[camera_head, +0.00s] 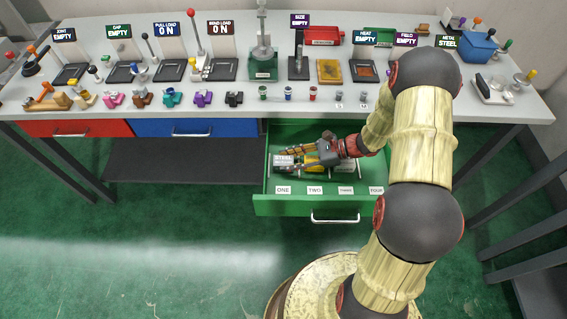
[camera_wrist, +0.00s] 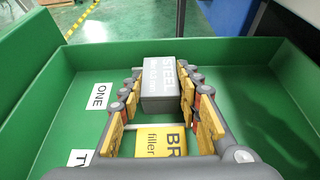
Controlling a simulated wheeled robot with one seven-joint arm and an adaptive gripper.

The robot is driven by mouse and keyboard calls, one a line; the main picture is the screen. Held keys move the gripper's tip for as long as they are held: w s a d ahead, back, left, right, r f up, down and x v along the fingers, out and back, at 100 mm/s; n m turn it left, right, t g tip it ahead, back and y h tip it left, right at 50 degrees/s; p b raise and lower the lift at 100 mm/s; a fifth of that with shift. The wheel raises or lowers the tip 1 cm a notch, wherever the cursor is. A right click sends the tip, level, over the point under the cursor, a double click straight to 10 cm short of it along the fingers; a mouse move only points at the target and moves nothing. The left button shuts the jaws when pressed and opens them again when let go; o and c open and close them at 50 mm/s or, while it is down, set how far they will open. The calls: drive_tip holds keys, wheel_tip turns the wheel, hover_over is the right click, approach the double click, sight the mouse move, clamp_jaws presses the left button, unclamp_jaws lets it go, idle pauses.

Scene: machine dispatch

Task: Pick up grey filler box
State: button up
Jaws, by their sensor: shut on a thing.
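The grey filler box (camera_wrist: 161,88), with STEEL lettering on top, is between the two fingers of my gripper (camera_wrist: 160,98) in the wrist view. The fingers touch it on both sides. In the head view, my gripper (camera_head: 297,156) reaches into the open green drawer (camera_head: 300,207), and the grey box shows at its left end near the label ONE (camera_head: 283,190). I cannot tell whether the box touches the drawer floor. A yellow filler box (camera_wrist: 163,143), lettered BR, lies behind it, partly cut off by my gripper body.
The drawer walls stand close around my gripper. Labels TWO (camera_head: 315,190), THREE (camera_head: 345,190) and FOUR (camera_head: 376,190) line the drawer's front. The worktop (camera_head: 300,109) above holds several small parts and stations. The green floor to the left is clear.

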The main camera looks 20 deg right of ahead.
drive_tip(key=c, duration=0.4)
drive_tip(key=shift+r, duration=0.15)
